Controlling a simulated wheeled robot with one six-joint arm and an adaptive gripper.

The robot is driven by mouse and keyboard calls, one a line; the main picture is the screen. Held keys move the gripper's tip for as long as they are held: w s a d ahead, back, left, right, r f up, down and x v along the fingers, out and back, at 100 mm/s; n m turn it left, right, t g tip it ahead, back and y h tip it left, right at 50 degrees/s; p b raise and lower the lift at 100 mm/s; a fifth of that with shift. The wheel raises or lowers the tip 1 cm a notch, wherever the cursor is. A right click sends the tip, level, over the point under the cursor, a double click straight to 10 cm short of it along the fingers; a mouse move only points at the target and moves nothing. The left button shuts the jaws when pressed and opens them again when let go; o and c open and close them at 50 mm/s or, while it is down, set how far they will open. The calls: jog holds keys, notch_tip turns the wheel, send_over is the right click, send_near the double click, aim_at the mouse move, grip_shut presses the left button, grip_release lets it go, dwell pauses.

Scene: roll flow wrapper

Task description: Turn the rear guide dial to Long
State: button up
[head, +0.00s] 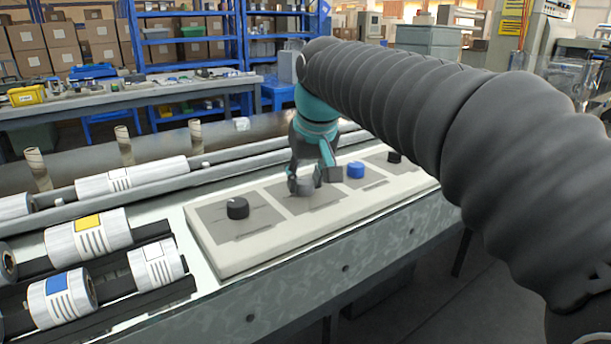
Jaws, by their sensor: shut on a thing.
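A pale control panel (220,262) carries a row of dials on grey plates. A black dial (237,208) with a light mark stands at the left. A blue dial (355,170) and another black dial (394,157) stand toward the right. My gripper (313,183) points down over the second plate from the left, between the left black dial and the blue dial. It is shut on a dial there, which the fingers mostly hide. The labels are too small to read, so I cannot tell the dial's setting or which dial is the rear guide one.
Rolls with white, yellow and blue labels (90,235) lie on dark rails left of the panel. Brown tubes (37,168) stand behind them. A workbench (120,100) and blue shelving are farther back. My arm covers the right side of the view.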

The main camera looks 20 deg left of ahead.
jog(key=shift+f, duration=0.1)
jog(key=o, duration=1.1)
jog(key=shift+o, duration=0.2)
jog(key=v, duration=1.2)
jog(key=shift+a, duration=0.15)
